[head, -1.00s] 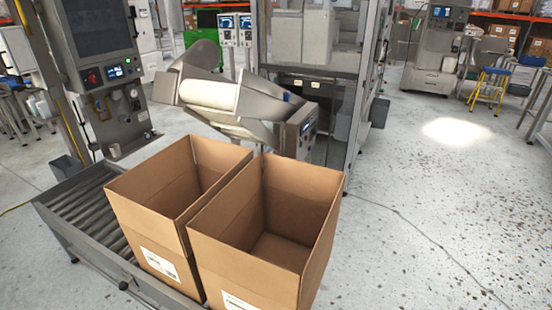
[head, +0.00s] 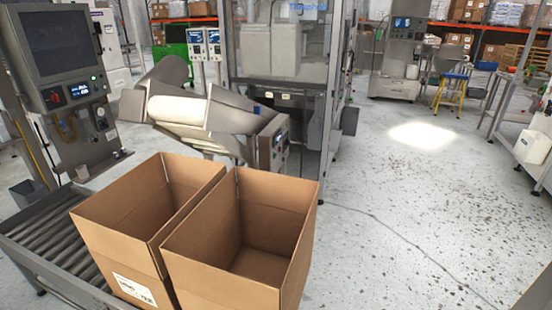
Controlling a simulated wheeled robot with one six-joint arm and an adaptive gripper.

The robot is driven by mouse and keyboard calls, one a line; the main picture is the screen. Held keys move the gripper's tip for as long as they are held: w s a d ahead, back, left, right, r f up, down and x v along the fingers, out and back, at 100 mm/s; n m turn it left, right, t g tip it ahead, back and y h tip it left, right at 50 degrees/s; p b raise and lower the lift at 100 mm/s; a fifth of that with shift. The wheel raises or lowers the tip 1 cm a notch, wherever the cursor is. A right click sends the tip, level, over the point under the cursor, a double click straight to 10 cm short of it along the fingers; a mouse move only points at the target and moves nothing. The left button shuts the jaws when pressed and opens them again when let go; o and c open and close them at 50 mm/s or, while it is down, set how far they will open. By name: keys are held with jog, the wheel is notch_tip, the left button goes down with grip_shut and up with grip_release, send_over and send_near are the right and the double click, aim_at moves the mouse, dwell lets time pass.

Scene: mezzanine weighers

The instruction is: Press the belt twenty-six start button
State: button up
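No button can be read as belt twenty-six's start button at this size. A small grey control box (head: 273,146) with a tiny display and small controls sits at the lower end of the inclined conveyor (head: 205,112), behind the cartons. A large control panel (head: 75,92) at the left has a red knob (head: 54,98), a lit blue display (head: 80,90) and a dark screen (head: 52,40) above. Two small panels with lit screens (head: 205,40) stand further back. My gripper is not in view.
Two open, empty cardboard cartons (head: 135,220) (head: 225,275) stand side by side in front, by a roller conveyor (head: 45,240). A tall glazed machine frame (head: 335,80) stands behind. Speckled floor (head: 400,210) is clear at right, with a yellow stool (head: 452,90) and tables beyond.

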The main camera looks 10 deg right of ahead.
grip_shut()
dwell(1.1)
